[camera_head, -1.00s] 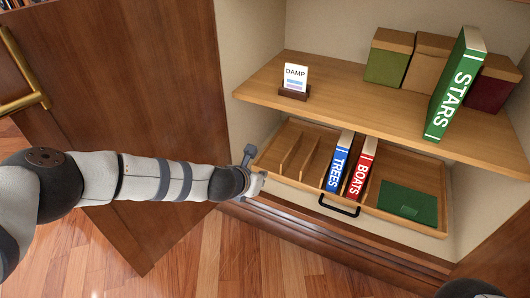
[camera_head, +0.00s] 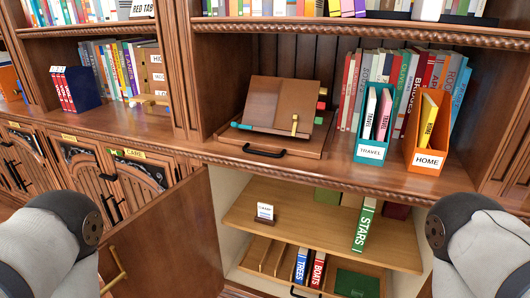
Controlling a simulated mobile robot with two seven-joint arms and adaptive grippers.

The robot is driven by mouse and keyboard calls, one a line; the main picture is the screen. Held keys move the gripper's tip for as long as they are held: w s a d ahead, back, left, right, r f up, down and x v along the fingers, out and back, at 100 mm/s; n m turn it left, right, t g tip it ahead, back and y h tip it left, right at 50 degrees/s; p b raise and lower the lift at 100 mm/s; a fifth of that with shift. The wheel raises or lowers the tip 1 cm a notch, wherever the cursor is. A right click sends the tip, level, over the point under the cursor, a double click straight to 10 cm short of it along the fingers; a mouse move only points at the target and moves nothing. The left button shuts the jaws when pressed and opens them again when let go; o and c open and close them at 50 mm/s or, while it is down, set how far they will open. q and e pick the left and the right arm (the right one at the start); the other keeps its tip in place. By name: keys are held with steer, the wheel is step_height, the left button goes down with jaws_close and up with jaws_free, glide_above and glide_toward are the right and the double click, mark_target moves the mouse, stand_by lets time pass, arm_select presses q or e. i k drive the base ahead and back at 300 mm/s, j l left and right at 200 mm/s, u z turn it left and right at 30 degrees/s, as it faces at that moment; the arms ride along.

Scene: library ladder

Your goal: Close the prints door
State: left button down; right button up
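A dark wooden cabinet door (camera_head: 170,240) with a brass handle (camera_head: 117,268) stands open at the lower left. I take it as the prints door, though I can read no label on it. Behind it the lower cabinet shows a shelf (camera_head: 235,215) and a pull-out tray (camera_head: 252,268). My left and right arms come in at the bottom corners. Both grippers are out of view, so I cannot see where they are relative to the door.
The shelf holds a DAMP card (camera_head: 265,211) and a green STARS book (camera_head: 364,225). TREES (camera_head: 301,266) and BOATS (camera_head: 317,270) books stand in the tray. Above are a book stand (camera_head: 280,105), a TRAVEL file (camera_head: 373,130) and a HOME file (camera_head: 427,135). Closed doors (camera_head: 130,180) lie left.

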mark_target(168, 247)
steer(key=i+j+z, duration=0.2)
steer(key=j+z, duration=0.2)
steer(key=j, duration=0.4)
steer(key=i+j+z, duration=0.1)
steer(key=j+z, duration=0.35)
steer(key=j, duration=0.4)
steer(key=j+z, duration=0.4)
steer(key=j, duration=0.4)
steer(key=k+j+z, duration=0.25)
steer(key=j+z, duration=0.15)
steer(key=j, duration=0.45)
